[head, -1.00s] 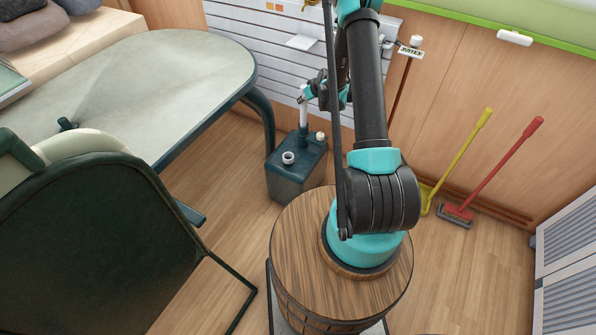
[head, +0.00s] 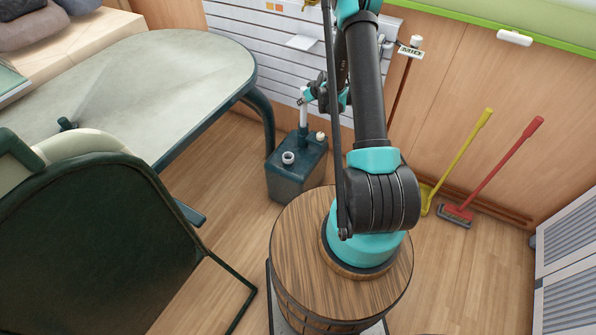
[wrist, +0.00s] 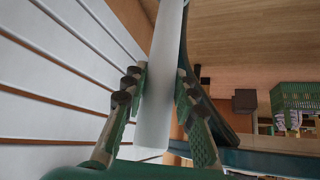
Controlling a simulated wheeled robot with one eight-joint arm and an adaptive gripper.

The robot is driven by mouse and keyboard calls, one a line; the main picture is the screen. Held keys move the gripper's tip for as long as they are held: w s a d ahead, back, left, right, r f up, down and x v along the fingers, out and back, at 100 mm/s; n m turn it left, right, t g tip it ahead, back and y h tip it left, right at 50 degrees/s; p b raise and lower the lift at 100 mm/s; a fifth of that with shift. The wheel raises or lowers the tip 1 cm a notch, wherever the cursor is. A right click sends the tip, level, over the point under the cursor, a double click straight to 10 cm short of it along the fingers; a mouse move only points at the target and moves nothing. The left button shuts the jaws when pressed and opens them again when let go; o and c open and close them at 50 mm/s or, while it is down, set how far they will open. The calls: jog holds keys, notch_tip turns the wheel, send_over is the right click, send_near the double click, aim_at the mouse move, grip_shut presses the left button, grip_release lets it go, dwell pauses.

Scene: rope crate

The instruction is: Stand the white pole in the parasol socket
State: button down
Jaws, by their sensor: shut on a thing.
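The white pole (head: 303,113) stands roughly upright at the back, in line with the dark green upright tube of the parasol socket (head: 303,131). Its visible lower end meets the tube's top; I cannot tell how deep it sits inside. The socket rises from a dark green box-shaped base (head: 290,182) on the floor. My gripper (head: 305,96) is shut on the pole above the tube. In the wrist view, the fingers of my gripper (wrist: 158,78) press on both sides of the white pole (wrist: 159,100). The socket is not clear in the wrist view.
A green-edged table (head: 170,80) stands to the left, one leg close to the base. A dark green chair (head: 90,240) fills the lower left. A white slatted wall (head: 255,35) is behind. Yellow (head: 460,155) and red (head: 497,165) brooms lean at the right.

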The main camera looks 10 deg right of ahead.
jog(key=c, duration=1.1)
grip_release()
jog(key=v, duration=1.2)
jog(key=shift+f, duration=0.1)
